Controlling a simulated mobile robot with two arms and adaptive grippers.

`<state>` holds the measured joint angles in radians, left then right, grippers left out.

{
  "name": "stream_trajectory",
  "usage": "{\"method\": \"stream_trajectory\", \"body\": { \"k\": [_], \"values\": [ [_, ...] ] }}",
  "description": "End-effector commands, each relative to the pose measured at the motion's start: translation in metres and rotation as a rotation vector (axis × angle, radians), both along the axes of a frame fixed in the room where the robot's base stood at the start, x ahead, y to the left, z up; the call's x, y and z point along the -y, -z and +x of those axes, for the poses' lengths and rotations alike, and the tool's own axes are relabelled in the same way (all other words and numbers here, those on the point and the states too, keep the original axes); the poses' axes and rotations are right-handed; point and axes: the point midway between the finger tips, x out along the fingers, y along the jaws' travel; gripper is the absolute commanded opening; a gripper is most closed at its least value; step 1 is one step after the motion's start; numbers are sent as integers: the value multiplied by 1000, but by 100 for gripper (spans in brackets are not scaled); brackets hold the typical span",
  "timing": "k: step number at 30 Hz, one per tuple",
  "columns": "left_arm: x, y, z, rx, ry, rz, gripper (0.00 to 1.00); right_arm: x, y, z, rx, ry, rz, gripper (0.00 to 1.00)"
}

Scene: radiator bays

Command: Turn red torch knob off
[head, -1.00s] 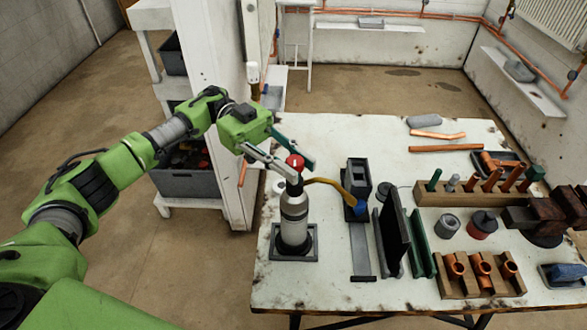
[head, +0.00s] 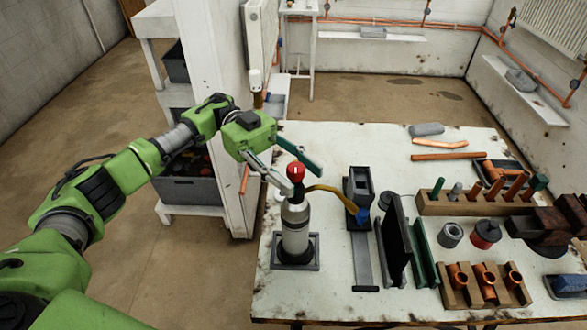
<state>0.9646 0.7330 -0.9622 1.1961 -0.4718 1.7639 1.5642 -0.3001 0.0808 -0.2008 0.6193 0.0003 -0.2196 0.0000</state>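The red torch knob (head: 295,172) sits on top of the torch, a grey gas cylinder (head: 295,229) standing upright in a dark square base (head: 308,264) near the table's left edge. A yellow-brown torch tube (head: 329,191) runs right from the neck to a blue tip (head: 361,216). My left gripper (head: 303,178) reaches in from the left with its fingers spread, one on each side of the knob. A gap shows between the far finger and the knob; whether the near finger touches it I cannot tell. My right gripper is not in view.
A black holder (head: 360,190) and dark upright plates (head: 396,240) stand right of the torch. Wooden racks (head: 468,204) with copper fittings fill the table's right side. A white pillar (head: 215,110) stands behind my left arm. The table's back left is clear.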

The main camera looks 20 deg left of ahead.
Motion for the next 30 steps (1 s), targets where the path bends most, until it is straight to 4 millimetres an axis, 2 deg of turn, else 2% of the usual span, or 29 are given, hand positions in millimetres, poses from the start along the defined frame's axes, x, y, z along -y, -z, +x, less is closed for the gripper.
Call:
{"method": "stream_trajectory", "body": {
  "k": [5,12,15,22,30],
  "values": [
    [-11,-1,8,1,-3,0,39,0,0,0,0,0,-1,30],
    [-42,0,26,-1,-4,0,39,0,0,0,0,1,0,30],
    [-50,1,30,-3,2,3,39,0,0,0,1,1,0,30],
    [-62,1,37,-1,0,2,39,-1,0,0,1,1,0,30],
    [-65,1,38,-1,-1,0,39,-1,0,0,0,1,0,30]
  ]
}}
